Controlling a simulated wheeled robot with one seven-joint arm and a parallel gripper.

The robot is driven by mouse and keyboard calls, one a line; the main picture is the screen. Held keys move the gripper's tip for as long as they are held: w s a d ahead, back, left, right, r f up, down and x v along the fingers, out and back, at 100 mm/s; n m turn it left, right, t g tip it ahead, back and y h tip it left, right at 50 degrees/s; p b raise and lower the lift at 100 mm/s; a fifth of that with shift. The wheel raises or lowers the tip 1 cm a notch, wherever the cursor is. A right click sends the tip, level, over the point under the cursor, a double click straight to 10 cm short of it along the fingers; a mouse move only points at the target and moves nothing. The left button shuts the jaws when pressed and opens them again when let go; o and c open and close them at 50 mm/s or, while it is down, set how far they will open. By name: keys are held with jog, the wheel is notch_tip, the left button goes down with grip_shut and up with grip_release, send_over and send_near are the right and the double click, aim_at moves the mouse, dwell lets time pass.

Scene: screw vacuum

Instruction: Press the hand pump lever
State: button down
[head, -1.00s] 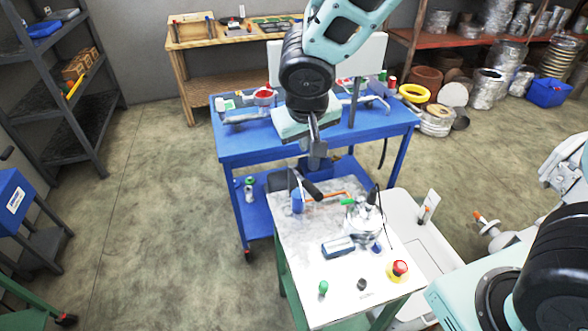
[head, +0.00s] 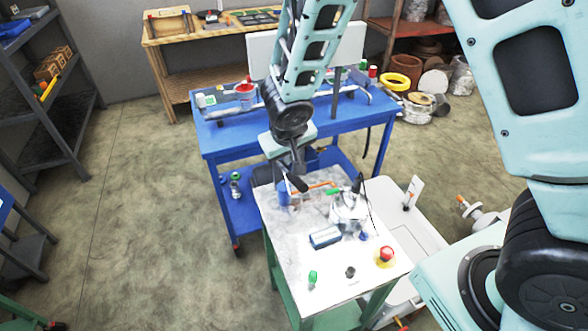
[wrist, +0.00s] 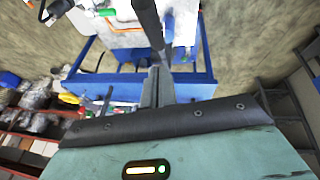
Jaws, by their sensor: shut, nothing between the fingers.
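The hand pump's black lever handle (head: 297,182) slants above the far left part of the white-topped bench (head: 300,290). The blue pump body (head: 284,196) stands just below it, partly hidden. My gripper (head: 298,168) is shut and empty, pointing down right at the upper end of the handle. In the wrist view the dark handle (wrist: 147,20) runs up from just beyond my shut fingertips (wrist: 157,68). Whether fingers and handle touch cannot be told.
On the bench are a metal vessel (head: 347,212) with an orange pipe, a blue gauge box (head: 325,237), a red emergency button (head: 386,254) and a green knob (head: 313,277). A blue table (head: 230,152) stands behind. A white pump unit (head: 425,245) is at the right. Floor at left is clear.

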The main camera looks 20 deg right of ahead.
aim_at(294, 180)
jog(key=shift+s+d+f+b, duration=0.1)
jog(key=shift+s+f+b, duration=0.2)
jog(key=shift+f, duration=0.25)
jog(key=shift+s+d+f+b, duration=0.15)
jog(key=shift+s+f+b, duration=0.15)
jog(key=shift+f, duration=0.3)
jog(key=shift+s+d+f+b, duration=0.1)
jog(key=shift+s+f+b, duration=0.2)
jog(key=shift+f, duration=0.25)
jog(key=shift+f+b, duration=0.15)
jog(key=shift+b, duration=0.25)
